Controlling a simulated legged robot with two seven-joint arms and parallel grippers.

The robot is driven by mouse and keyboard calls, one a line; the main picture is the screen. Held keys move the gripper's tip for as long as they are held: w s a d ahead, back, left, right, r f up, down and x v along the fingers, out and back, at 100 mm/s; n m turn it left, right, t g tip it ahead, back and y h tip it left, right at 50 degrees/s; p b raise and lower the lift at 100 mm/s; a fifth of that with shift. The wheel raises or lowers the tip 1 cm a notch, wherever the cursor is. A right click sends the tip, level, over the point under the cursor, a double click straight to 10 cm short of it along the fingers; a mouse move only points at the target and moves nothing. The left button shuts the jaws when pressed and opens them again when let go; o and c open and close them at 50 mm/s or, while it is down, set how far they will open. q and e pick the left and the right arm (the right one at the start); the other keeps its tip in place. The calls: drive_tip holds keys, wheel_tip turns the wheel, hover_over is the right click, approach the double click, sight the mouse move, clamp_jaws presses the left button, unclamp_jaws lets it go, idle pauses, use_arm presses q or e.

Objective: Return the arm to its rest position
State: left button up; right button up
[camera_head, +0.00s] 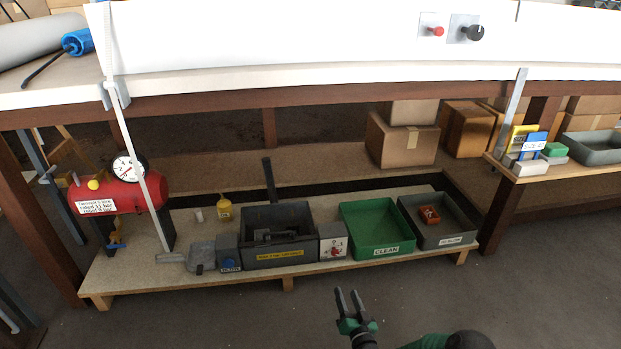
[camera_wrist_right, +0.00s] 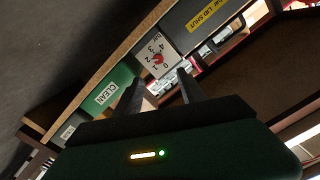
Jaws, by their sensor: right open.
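My right gripper (camera_head: 348,303) is open and empty in the head view, in front of the low wooden shelf and below the green bin. Its fingers point up in the picture, apart from everything. In the right wrist view the two dark fingers (camera_wrist_right: 160,97) stand apart with nothing held between them; the shelf's bins and gauge label lie beyond them. Part of my green right arm (camera_head: 430,341) shows at the bottom edge of the head view. My left gripper is not in view.
The low shelf (camera_head: 130,275) holds a grey bin (camera_head: 290,257), a green CLEAN bin (camera_head: 365,215) and another grey bin (camera_head: 450,232). A red tank (camera_head: 125,195) stands at left. A long workbench (camera_head: 330,85) runs above. The floor in front is clear.

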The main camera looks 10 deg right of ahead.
drive_tip(key=s+a+r+n+g+y+p, duration=0.1)
drive_tip(key=s+a+r+n+g+p, duration=0.2)
drive_tip(key=r, duration=0.5)
drive_tip(key=s+a+r+n+g+y+p, duration=0.1)
drive_tip(key=s+r+n+g+p, duration=0.2)
drive_tip(key=r+g+p, duration=0.4)
drive_tip(key=s+d+r+m+g+h+p, duration=0.1)
drive_tip(key=s+d+r+g+h+p, duration=0.2)
drive_tip(key=s+r, duration=0.9)
drive_tip(key=s+d+r+g+h+p, duration=0.15)
drive_tip(key=s+r+p, duration=0.6)
drive_tip(key=s, duration=0.85)
wheel_tip(320, 180, up, 37)
drive_tip(key=p, duration=3.4)
drive_tip(key=shift+w+d+y, duration=0.25)
drive_tip(key=shift+d+y, duration=0.15)
drive_tip(key=shift+y, duration=0.05)
drive_tip(key=shift+g, duration=0.25)
